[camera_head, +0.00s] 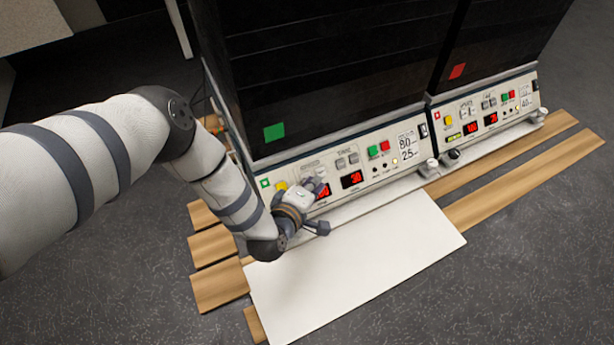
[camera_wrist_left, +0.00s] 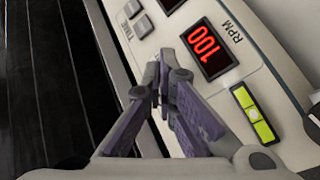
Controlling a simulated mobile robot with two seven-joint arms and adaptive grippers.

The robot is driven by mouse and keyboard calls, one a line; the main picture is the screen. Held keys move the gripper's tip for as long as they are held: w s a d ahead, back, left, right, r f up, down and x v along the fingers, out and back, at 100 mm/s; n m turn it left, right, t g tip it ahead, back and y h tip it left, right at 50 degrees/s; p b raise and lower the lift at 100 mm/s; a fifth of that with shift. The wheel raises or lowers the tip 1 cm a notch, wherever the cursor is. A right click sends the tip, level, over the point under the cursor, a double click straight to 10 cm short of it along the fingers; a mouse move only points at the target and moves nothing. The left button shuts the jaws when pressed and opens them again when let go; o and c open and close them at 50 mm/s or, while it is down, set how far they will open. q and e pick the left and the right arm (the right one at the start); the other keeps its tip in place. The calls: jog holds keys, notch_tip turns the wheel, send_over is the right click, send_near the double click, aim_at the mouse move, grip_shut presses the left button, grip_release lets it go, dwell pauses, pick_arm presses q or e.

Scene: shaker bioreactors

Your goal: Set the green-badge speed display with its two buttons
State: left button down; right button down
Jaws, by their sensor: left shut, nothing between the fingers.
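The green badge (camera_head: 265,183) marks the left panel. Its speed display (camera_head: 323,191) is partly covered by my left gripper in the head view. In the left wrist view the speed display (camera_wrist_left: 209,48), labelled RPM, reads 100 in red. The two grey speed buttons (camera_wrist_left: 149,73) lie close by the fingertips and are partly hidden by them. My left gripper (camera_head: 316,184) is shut and empty, its tips over the panel by the buttons; it also shows in the left wrist view (camera_wrist_left: 160,88). I cannot tell whether it touches a button. My right gripper is in neither view.
A time display (camera_head: 352,179) and grey time buttons (camera_head: 346,161) are to the right, then green (camera_head: 373,151) and red (camera_head: 384,146) buttons. A second panel with a red badge (camera_head: 437,115) stands further right. A yellow-green level (camera_wrist_left: 254,115) is beside the speed display. A white board (camera_head: 360,265) lies in front.

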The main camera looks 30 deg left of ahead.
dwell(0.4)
pick_arm(q)
jog(key=shift+w+a+f+b, duration=0.2)
jog(key=shift+a+f+b, duration=0.05)
jog(key=shift+b, duration=0.1)
jog(key=shift+w+a+f, duration=0.2)
jog(key=shift+a+f, duration=0.05)
jog(key=shift+f, duration=0.05)
dwell(0.6)
dwell(0.3)
jog(key=shift+s+d+r+p, duration=0.45)
jog(key=shift+r+p, duration=0.2)
jog(key=shift+p, duration=0.45)
jog(key=shift+f, duration=0.1)
jog(key=shift+d, duration=0.1)
